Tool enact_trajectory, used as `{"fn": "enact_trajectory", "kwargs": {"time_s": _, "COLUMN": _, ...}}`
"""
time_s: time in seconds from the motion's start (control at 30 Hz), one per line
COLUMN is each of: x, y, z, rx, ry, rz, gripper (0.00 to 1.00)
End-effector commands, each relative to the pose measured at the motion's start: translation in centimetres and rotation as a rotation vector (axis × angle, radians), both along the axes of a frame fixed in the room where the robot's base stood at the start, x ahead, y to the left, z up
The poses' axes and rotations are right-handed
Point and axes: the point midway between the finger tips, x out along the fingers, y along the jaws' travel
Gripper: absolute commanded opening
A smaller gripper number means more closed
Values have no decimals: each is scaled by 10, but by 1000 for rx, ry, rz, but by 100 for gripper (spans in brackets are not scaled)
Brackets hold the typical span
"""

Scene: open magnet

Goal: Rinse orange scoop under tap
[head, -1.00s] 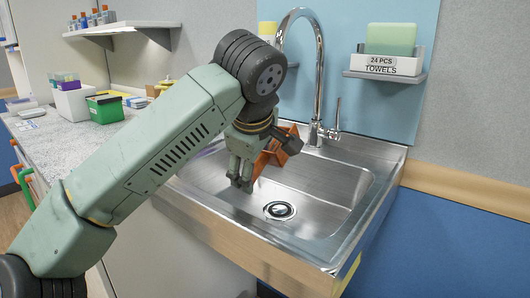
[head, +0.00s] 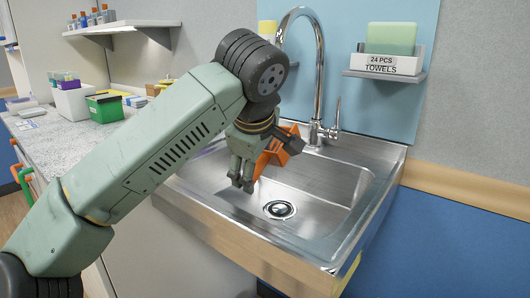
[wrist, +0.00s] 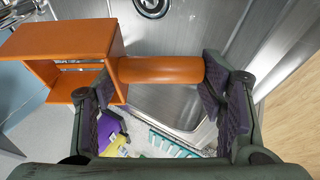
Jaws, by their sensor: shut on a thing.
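The orange scoop (head: 279,147) is in my gripper (head: 243,182) over the sink (head: 325,180), partly hidden behind the gripper in the head view. In the wrist view, the gripper (wrist: 165,100) is shut on the scoop's round handle (wrist: 160,70), and the scoop's box-shaped end (wrist: 75,45) sticks out to the left. The tall chrome tap (head: 319,75) arches above the scoop, its spout end hidden or close behind my arm. Its lever (head: 336,112) is to the right of the tap's base. No running water shows.
The drain (head: 279,209) lies below in the basin. A shelf at right holds a towel box (head: 390,63). The counter (head: 55,135) at left carries a green bin (head: 105,108) and a white box (head: 74,102). The right part of the basin is empty.

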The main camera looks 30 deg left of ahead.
Motion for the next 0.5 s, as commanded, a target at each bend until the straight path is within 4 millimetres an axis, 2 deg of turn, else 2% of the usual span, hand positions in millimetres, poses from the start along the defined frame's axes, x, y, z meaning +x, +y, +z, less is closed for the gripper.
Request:
{"fn": "enact_trajectory", "kwargs": {"time_s": 0.17, "x": -4, "y": 1, "z": 0, "rx": 0, "ry": -1, "rz": 2, "gripper": 35}}
{"fn": "enact_trajectory", "kwargs": {"time_s": 0.5, "x": -30, "y": 7, "z": -1, "rx": -1, "ry": -2, "rz": 2, "gripper": 35}}
